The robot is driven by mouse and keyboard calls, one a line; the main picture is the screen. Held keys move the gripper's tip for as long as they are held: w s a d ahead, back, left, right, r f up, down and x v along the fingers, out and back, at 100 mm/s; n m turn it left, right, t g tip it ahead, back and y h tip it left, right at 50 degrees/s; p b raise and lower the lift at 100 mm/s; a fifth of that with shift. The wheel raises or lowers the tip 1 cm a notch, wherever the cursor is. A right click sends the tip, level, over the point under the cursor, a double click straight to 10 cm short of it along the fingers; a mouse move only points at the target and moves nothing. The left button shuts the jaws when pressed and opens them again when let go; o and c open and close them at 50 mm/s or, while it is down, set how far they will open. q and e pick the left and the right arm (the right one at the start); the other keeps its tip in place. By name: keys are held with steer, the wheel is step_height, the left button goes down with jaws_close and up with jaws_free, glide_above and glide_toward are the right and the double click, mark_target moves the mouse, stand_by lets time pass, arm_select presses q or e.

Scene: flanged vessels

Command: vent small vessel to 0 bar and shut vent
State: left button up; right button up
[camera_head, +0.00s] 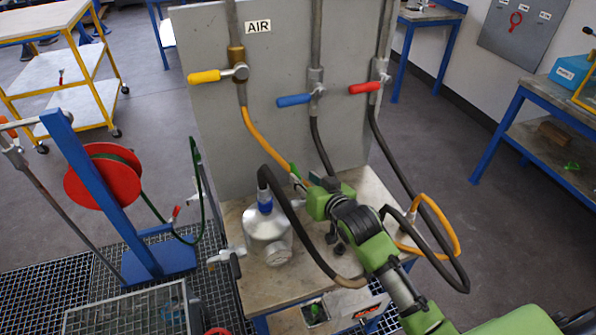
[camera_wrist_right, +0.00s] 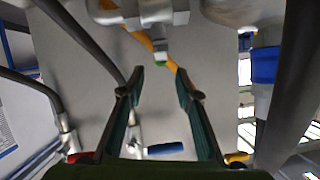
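The small silver vessel (camera_head: 267,236) stands upright on the table, with a blue fitting (camera_head: 265,207) and a dark hose on top. Its blue part (camera_wrist_right: 264,65) shows at the right of the wrist view. A silver valve-like fitting (camera_wrist_right: 150,12) is at the wrist view's top, with an orange hose and a small green piece (camera_wrist_right: 160,62) below. My right gripper (camera_wrist_right: 160,82) is open and empty, fingers apart in front of the panel. In the head view its green body (camera_head: 326,200) is right of the vessel and hides fittings there. No gauge is readable. My left gripper is out of view.
The grey panel (camera_head: 280,150) carries yellow (camera_head: 204,76), blue (camera_head: 294,100) and red (camera_head: 364,88) valve handles. Dark and orange hoses loop near my right arm. A red hose reel (camera_head: 103,178) stands left. Another silver fitting (camera_head: 226,256) sticks out left of the vessel.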

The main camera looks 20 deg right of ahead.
mark_target(298, 174)
steer(key=shift+p+x, duration=0.35)
steer(key=shift+x, duration=2.2)
jaws_close()
